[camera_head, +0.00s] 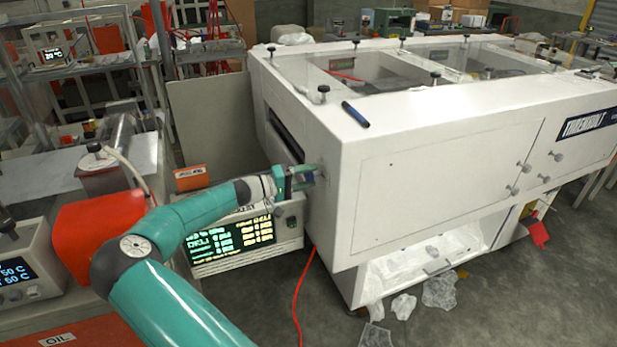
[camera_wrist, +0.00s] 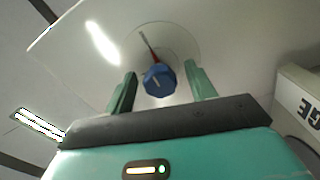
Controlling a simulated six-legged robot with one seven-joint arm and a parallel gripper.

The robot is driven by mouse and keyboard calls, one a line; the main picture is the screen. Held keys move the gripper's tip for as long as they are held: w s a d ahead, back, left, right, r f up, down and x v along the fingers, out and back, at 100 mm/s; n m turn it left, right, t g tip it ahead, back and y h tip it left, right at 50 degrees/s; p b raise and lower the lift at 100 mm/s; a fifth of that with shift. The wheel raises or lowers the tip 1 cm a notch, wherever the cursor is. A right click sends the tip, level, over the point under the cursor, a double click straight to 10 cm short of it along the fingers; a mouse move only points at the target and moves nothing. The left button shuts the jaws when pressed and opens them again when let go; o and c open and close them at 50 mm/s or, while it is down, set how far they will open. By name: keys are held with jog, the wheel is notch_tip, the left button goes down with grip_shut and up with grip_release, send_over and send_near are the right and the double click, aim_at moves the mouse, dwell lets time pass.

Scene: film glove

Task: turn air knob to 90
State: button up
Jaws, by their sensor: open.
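My gripper (camera_wrist: 162,83) is open, with one green finger on each side of the knob and a gap showing on both sides. In the head view my gripper (camera_head: 301,180) is at the left end face of the white machine (camera_head: 440,170). The knob is hard to make out there.
A display box (camera_head: 245,232) with a lit green and yellow screen stands below my gripper. A red cable (camera_head: 302,285) runs down to the floor beside it. Clear plastic scraps (camera_head: 440,290) lie under the machine.

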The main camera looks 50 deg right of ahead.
jog(key=v, duration=1.3)
jog(key=shift+a, duration=0.1)
jog(key=s+a+f+n+t+y, duration=0.25)
jog(key=s+a+t+y, duration=0.25)
jog(key=s+a+y, duration=0.45)
jog(key=s+a+r+n+t+y, duration=0.2)
jog(key=s+a+r+t, duration=0.1)
jog(key=a, duration=0.6)
jog(key=s+a+r+n+t+y, duration=0.2)
jog(key=a+r, duration=0.4)
jog(key=a, duration=0.3)
jog(key=s+a+r+n+t+y, duration=0.2)
jog(key=s+a+r+t, duration=0.2)
jog(key=a, duration=0.5)
jog(key=shift+s+r+t, duration=0.2)
jog(key=shift+s+t, duration=0.2)
jog(key=shift+s, duration=0.8)
